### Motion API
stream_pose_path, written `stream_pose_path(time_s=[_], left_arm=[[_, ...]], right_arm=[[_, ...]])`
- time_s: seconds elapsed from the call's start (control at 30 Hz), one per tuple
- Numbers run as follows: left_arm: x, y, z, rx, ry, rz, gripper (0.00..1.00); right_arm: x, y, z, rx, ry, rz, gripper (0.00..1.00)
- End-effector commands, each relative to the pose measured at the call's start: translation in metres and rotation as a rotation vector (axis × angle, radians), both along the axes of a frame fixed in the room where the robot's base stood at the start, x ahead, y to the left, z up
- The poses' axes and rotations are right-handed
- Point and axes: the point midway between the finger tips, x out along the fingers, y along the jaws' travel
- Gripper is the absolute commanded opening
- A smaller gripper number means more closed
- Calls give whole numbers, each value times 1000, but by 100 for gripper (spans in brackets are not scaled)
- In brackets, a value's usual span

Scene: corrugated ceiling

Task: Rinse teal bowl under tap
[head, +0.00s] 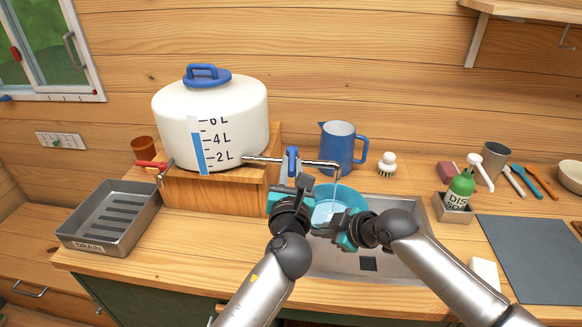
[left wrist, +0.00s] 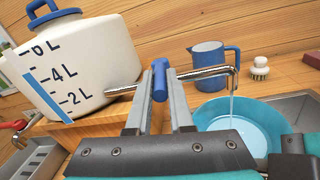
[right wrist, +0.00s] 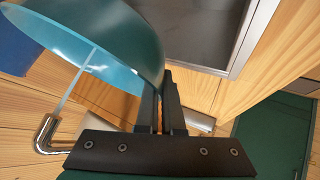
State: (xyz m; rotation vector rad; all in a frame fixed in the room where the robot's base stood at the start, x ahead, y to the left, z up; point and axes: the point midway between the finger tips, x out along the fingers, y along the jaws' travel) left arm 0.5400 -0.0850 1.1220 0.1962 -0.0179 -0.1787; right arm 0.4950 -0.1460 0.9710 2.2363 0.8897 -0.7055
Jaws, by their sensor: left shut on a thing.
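The teal bowl (head: 352,194) is held under the tap spout (head: 318,162), above the sink. A thin stream of water falls from the spout into the bowl, and a pale pool shows inside in the left wrist view (left wrist: 240,125). My left gripper (head: 292,185) is shut on the blue tap handle (left wrist: 160,82); its two fingers lie either side of the handle. My right gripper (head: 338,232) is shut on the near rim of the bowl, which also fills the upper left of the right wrist view (right wrist: 110,40). The fingertips are partly hidden by the bowl wall.
A white water tank (head: 210,125) stands on a wooden block (head: 220,192) at left, with a red-handled tap. A grey drain tray (head: 110,212) is left of it. A blue jug (head: 337,147) and brush (head: 387,163) stand behind; a green soap bottle (head: 461,190) is right.

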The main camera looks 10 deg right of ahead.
Motion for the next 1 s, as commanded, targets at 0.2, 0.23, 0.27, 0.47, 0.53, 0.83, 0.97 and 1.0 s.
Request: stream_pose_path(time_s=[0.2, 0.23, 0.27, 0.47, 0.53, 0.83, 0.97, 1.0], left_arm=[[0, 0, -2, 1, 3, 0, 40], [0, 0, -1, 1, 3, 0, 43], [0, 0, -1, 0, 2, -1, 47], [0, 0, 0, 0, 1, -1, 50], [0, 0, 0, 0, 1, -1, 50], [-22, 4, -1, -1, 1, -1, 50], [-43, 8, -2, 0, 2, -2, 50], [-50, 9, -1, 0, 1, -2, 50]], right_arm=[[1, 0, 1, 1, -4, 0, 0], [1, 0, 1, 1, -4, 0, 0], [1, 0, 1, 1, -4, 0, 0], [1, 0, 1, 1, -4, 0, 0], [1, 0, 1, 1, -4, 0, 0], [1, 0, 1, 1, -4, 0, 0], [1, 0, 1, 1, -4, 0, 0], [1, 0, 1, 1, -4, 0, 0]])
